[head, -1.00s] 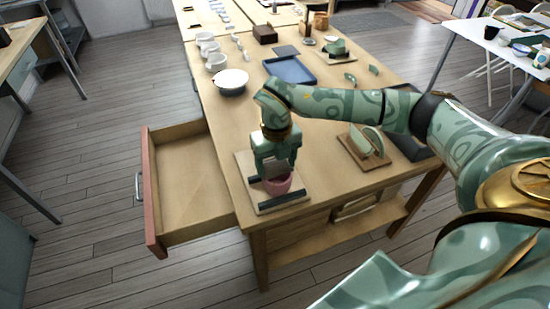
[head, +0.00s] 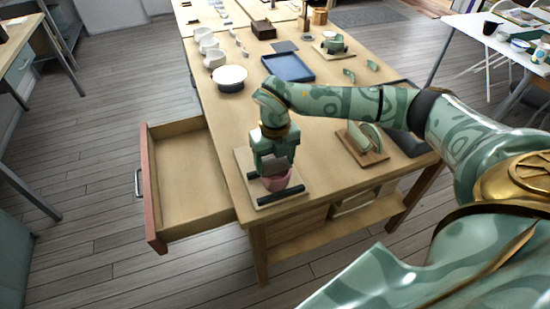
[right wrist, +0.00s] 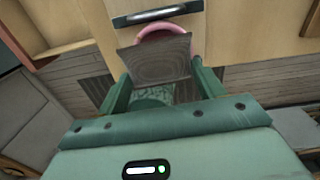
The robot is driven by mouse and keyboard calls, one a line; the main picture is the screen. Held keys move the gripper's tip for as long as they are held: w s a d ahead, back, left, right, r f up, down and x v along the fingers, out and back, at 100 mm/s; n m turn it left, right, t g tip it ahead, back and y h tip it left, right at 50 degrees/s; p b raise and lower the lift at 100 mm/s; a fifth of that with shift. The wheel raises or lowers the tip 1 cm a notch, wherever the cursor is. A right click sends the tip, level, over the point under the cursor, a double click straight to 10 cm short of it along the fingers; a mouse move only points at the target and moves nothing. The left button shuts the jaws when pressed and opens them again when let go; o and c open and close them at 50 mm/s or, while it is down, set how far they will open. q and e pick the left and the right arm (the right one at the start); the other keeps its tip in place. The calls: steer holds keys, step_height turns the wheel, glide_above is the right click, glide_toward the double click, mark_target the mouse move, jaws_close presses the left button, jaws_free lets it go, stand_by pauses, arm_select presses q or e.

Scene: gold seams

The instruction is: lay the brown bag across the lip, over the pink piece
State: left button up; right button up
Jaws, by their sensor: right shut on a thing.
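The pink piece (head: 278,181), a rounded bowl-like form, stands on a light board (head: 244,160) at the table's near left corner. My right gripper (head: 274,164) is directly above it, pointing down. It is shut on the brown bag (right wrist: 158,60), a flat grey-brown piece spread between the fingers in the right wrist view. In that view the bag covers part of the pink piece (right wrist: 163,28), whose curved rim shows beyond it. I cannot tell whether the bag touches the lip. My left gripper is not in view.
Dark bars (head: 280,195) lie on the board near the pink piece. An open drawer (head: 182,178) juts out at the left. A white bowl (head: 229,77), a blue tray (head: 288,68) and a board with green pieces (head: 362,146) stand farther off on the table.

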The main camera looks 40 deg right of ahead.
steer(key=shift+f, duration=0.4)
stand_by(0.4)
steer(key=o, duration=1.4)
steer(key=shift+c, duration=0.2)
steer(key=shift+r, duration=0.15)
step_height(320, 180, up, 8)
steer(key=p, duration=0.7)
